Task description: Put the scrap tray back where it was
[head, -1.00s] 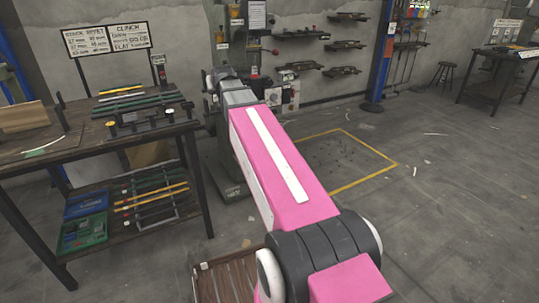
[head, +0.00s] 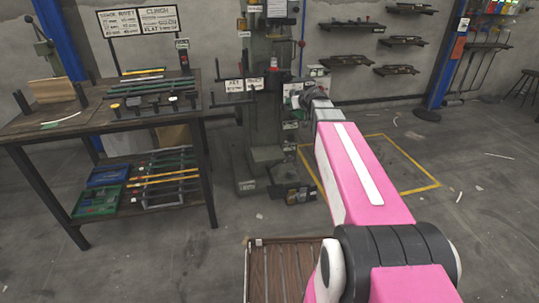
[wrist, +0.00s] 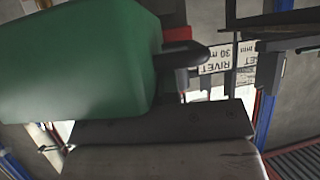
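I cannot pick out the scrap tray with certainty in either view. My pink arm reaches forward in the head view, and its grey wrist end is just right of the press (head: 268,110). My gripper's fingers are hidden there behind the wrist. In the wrist view a large green rounded block (wrist: 75,60) fills the upper left, very close to the camera. A dark bar with a pale grey surface lies below it. I cannot tell whether the block is held, or whether the fingers are open or shut.
A workbench (head: 105,120) with rails stands at left; blue (head: 108,175) and green bins (head: 97,203) sit on its lower shelf. A yellow floor outline (head: 412,191) lies right of the press. A slatted brown surface (head: 285,270) is at the bottom. Open floor lies at right.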

